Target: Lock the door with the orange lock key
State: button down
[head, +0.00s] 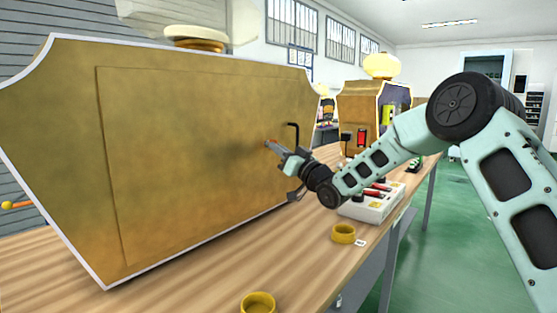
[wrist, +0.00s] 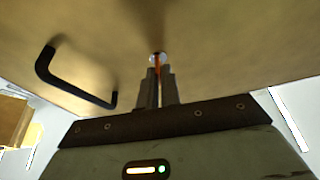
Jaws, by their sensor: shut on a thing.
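The door (head: 200,150) is a large brown-gold panel on the front of a perfume-bottle-shaped cabinet, and it looks closed. A black bar handle (head: 293,135) sits near its right side; it also shows in the wrist view (wrist: 70,82). My gripper (head: 280,150) is at the door, just left of and below the handle in the head view. In the wrist view my gripper (wrist: 160,85) is shut on the thin orange key (wrist: 156,75). The key's tip meets a round, silvery lock (wrist: 157,57) on the door. I cannot tell how deep it sits.
The cabinet stands on a wooden table (head: 200,268). A yellow ring (head: 258,302) and another yellow ring (head: 343,233) lie in front. A white box with red parts (head: 372,205) stands below my arm. A smaller brown machine (head: 362,120) is behind.

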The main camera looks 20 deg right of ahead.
jog(key=shift+f+n+g+y+b, duration=0.1)
jog(key=shift+n+g+y+b, duration=0.3)
jog(key=shift+n, duration=1.1)
jog(key=c, duration=1.6)
grip_release()
jog(key=shift+w, duration=0.1)
jog(key=shift+d, duration=0.1)
jog(key=v, duration=1.7)
jog(key=shift+f+p, duration=0.25)
jog(key=shift+p, duration=0.1)
jog(key=shift+d, duration=0.1)
